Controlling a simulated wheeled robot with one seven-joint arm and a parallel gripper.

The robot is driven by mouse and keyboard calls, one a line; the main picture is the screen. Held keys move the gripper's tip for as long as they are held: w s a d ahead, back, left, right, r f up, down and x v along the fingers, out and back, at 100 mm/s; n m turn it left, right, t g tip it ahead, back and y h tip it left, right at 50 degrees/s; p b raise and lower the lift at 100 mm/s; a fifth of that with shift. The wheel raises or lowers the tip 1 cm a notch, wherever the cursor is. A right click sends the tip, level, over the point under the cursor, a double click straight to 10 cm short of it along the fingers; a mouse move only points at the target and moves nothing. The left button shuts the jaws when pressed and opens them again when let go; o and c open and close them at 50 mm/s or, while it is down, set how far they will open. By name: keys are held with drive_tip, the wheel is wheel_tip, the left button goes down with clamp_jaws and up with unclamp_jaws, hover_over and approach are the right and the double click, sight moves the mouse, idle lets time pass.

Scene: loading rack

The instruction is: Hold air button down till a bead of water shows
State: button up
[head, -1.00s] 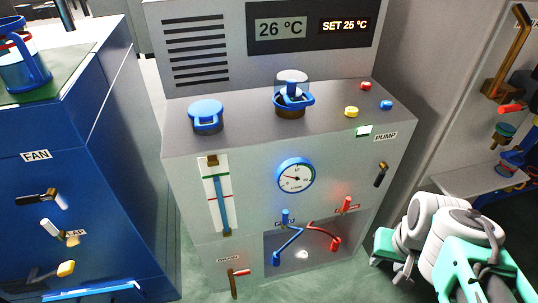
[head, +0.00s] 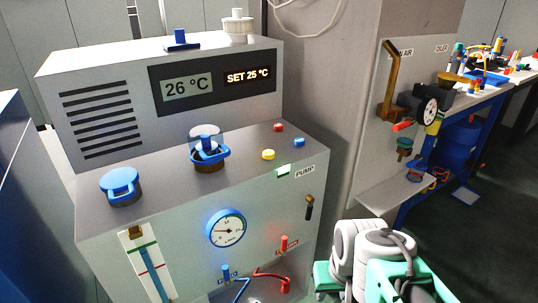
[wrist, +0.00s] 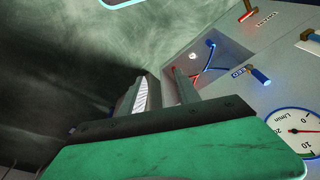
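The air panel (head: 372,120) is a grey board at the right of the head view, with a label ending in "AIR" and one reading "OILER". It carries a brown lever (head: 391,75), a red knob (head: 402,126), a round gauge (head: 428,112) and a green capped part (head: 404,143). Which part is the air button I cannot tell, and no water bead can be made out. My gripper (wrist: 163,92) shows in the wrist view with its fingers apart and nothing between them. It is away from the air panel, near the chiller's lower front.
The grey chiller (head: 180,210) fills the left and middle, with a blue cap (head: 120,185), coloured buttons and a gauge (head: 226,229) reading low. A small shelf (head: 400,190) juts out below the air panel. A cluttered workbench (head: 490,85) stands behind, with open dark floor before it.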

drive_tip(key=shift+c, duration=0.5)
clamp_jaws()
idle(1.1)
